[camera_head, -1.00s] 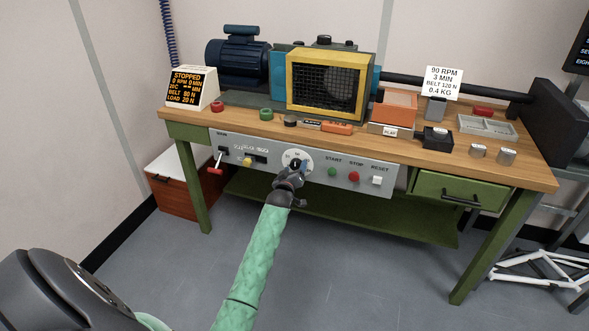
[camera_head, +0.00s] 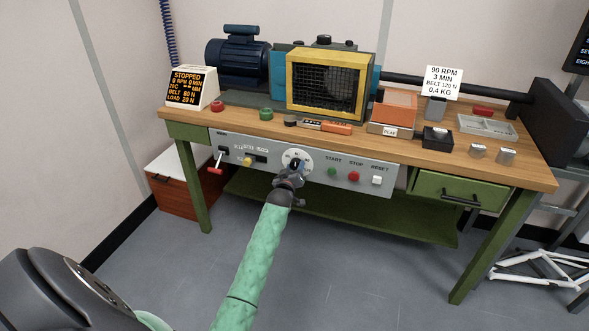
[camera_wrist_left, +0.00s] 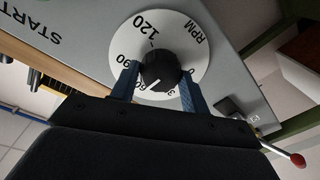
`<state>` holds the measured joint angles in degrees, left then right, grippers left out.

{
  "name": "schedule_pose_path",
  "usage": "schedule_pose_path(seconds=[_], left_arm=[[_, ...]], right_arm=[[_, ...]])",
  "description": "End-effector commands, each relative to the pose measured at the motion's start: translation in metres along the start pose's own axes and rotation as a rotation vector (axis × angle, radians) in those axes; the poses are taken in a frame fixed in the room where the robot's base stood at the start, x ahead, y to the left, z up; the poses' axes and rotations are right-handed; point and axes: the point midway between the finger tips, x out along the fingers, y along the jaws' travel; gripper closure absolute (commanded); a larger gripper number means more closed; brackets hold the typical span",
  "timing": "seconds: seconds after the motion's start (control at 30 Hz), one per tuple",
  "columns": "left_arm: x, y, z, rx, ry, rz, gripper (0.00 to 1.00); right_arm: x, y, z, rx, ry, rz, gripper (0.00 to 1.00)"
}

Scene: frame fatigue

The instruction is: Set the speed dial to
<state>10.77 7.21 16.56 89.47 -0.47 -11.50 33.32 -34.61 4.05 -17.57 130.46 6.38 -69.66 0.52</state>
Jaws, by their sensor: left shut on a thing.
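The speed dial (camera_head: 297,155) is a white disc with a black knob on the grey front panel of the workbench. In the left wrist view the black knob (camera_wrist_left: 160,66) sits on the white disc (camera_wrist_left: 187,30), marked RPM with numbers from 0 to 120. The knob's white line points near the 60 mark. My left gripper (camera_head: 295,168) is at the dial, with its two blue fingers (camera_wrist_left: 162,72) on either side of the knob, shut on it. The gripper covers part of the dial in the head view. My right gripper is not in view.
Right of the dial are a green START button (camera_head: 332,172), a red STOP button (camera_head: 354,176) and a white RESET button (camera_head: 377,180). A red-tipped lever (camera_head: 216,170) is at the panel's left. A display (camera_head: 187,87) reads STOPPED, 0 RPM. A card (camera_head: 443,82) reads 90 RPM.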

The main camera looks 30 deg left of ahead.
Motion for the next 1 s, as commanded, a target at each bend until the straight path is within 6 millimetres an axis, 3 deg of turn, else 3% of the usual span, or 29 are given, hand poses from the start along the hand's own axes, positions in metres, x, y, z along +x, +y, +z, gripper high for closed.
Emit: schedule_pose_path(seconds=[0.57,1.0], left_arm=[[0.000,-0.001,0.001,0.495,0.029,0.020,0.77],[0.000,-0.001,0.002,0.834,0.050,0.034,0.77]], right_arm=[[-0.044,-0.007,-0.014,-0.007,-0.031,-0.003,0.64],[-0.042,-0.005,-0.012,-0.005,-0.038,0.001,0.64]])
